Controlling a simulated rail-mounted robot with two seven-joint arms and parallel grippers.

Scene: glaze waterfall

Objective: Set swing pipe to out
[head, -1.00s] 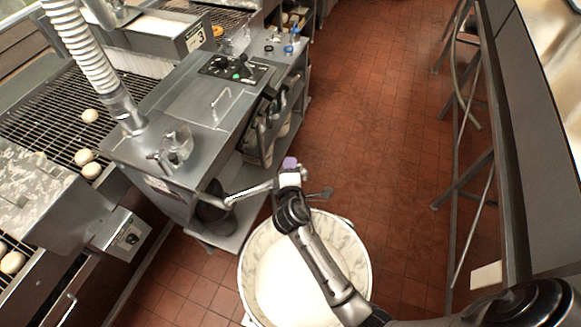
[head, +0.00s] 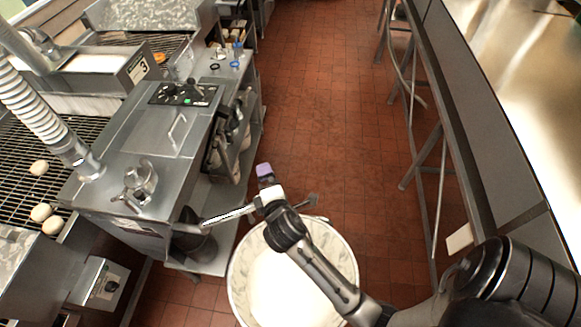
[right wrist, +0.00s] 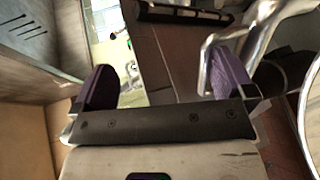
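A bare metal pipe (head: 228,215), which looks like the swing pipe, reaches from the low side of the steel machine (head: 150,150) toward the white bucket (head: 345,262). Its right part passes behind my right gripper (head: 267,181), and a grey end piece (head: 312,200) shows beyond it over the bucket's far rim. I cannot tell whether they touch. In the right wrist view, my right gripper (right wrist: 163,85) has its purple fingers wide apart with nothing between them. A shiny bent metal tube (right wrist: 213,50) shows close by the right finger. My left gripper is not in view.
The machine top carries a clamp-like fitting (head: 138,186), a handle and a control panel (head: 185,94). A conveyor grid (head: 50,150) with dough pieces lies at left. A long counter (head: 480,130) with metal legs runs along the right. The red tiled floor (head: 330,100) between is clear.

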